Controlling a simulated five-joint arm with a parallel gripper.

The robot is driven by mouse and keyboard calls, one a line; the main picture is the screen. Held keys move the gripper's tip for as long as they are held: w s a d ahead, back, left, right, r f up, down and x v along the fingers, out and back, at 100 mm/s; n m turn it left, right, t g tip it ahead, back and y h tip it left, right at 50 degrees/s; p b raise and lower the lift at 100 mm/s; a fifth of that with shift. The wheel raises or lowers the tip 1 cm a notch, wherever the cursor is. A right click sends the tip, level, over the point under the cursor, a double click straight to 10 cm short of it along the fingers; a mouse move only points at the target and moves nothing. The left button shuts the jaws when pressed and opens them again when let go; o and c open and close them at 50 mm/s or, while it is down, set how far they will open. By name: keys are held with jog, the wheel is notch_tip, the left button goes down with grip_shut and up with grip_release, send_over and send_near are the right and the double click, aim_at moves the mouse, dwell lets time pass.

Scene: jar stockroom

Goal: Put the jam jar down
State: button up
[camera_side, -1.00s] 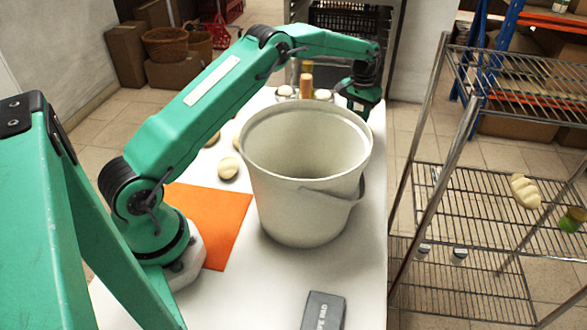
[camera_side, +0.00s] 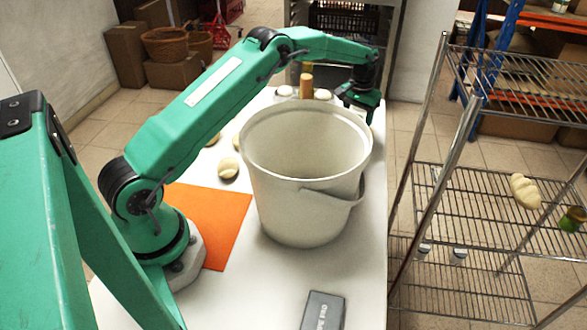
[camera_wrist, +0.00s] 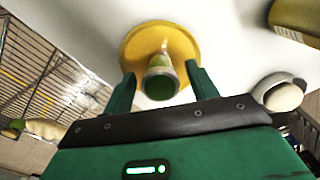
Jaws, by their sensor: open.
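The jam jar (camera_wrist: 160,82), as I take it, is a small cylinder with a green end in the wrist view. It stands on a round yellow dish (camera_wrist: 187,44) on the white table. My gripper (camera_wrist: 160,69) is open, with one finger on each side of the jar and a visible gap at both sides. In the side view my gripper (camera_side: 360,108) is over the far right part of the table, behind the white bucket. The jar and the dish are hidden there.
A large white bucket (camera_side: 300,205) stands mid-table, near an orange mat (camera_side: 222,225) and a dark grey box (camera_side: 323,311). Pale lumps (camera_side: 228,168) lie left of the bucket. A wire rack (camera_side: 470,205) stands to the right. The front table is mostly clear.

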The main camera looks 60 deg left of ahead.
jog(key=shift+r, duration=0.15)
notch_tip(320, 180, up, 12)
dwell(0.6)
dwell(0.5)
